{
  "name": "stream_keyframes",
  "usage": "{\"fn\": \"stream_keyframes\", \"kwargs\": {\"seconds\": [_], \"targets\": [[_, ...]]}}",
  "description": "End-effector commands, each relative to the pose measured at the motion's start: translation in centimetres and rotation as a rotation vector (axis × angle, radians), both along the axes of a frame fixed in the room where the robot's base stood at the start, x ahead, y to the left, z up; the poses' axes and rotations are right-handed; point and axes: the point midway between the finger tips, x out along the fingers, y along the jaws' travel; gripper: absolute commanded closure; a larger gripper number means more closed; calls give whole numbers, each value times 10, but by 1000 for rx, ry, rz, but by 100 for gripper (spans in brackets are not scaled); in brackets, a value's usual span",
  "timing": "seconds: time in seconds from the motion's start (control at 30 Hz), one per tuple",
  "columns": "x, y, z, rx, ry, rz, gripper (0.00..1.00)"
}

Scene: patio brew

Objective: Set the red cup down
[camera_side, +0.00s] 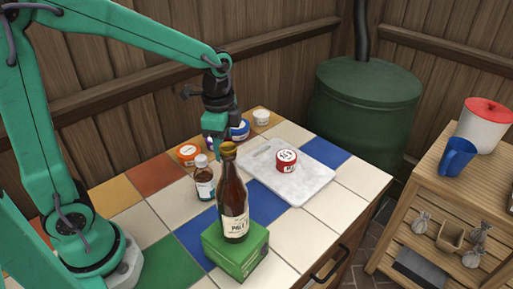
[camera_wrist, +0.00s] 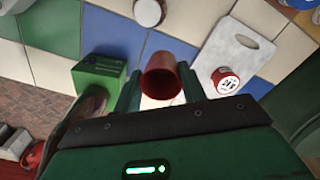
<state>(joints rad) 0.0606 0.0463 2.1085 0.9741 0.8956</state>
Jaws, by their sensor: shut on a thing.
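The red cup (camera_wrist: 162,80) is between the two fingers of my gripper (camera_wrist: 160,88) in the wrist view, with its open mouth toward the camera. My gripper is shut on it. In the side view my gripper (camera_side: 214,146) hangs over the tiled table, behind the tall brown bottle (camera_side: 233,195). I cannot make out the red cup in the side view. How high the cup is above the tiles is hard to tell.
The bottle stands on a green box (camera_side: 235,248). A small brown bottle (camera_side: 204,182) is left of it. A white board (camera_side: 310,178) with a red-and-white tin (camera_side: 286,161) lies to the right. An orange-lidded tin (camera_side: 188,153) and blue-lidded jar (camera_side: 241,129) stand behind. Front-right tiles look clear.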

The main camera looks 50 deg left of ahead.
Motion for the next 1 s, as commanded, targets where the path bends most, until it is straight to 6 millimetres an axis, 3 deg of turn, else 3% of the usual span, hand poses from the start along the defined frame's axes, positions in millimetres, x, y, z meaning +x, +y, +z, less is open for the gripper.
{"fn": "stream_keyframes", "kwargs": {"seconds": [1.0], "targets": [[-76, -16, -35, -38, 109, -1153, 84]]}}
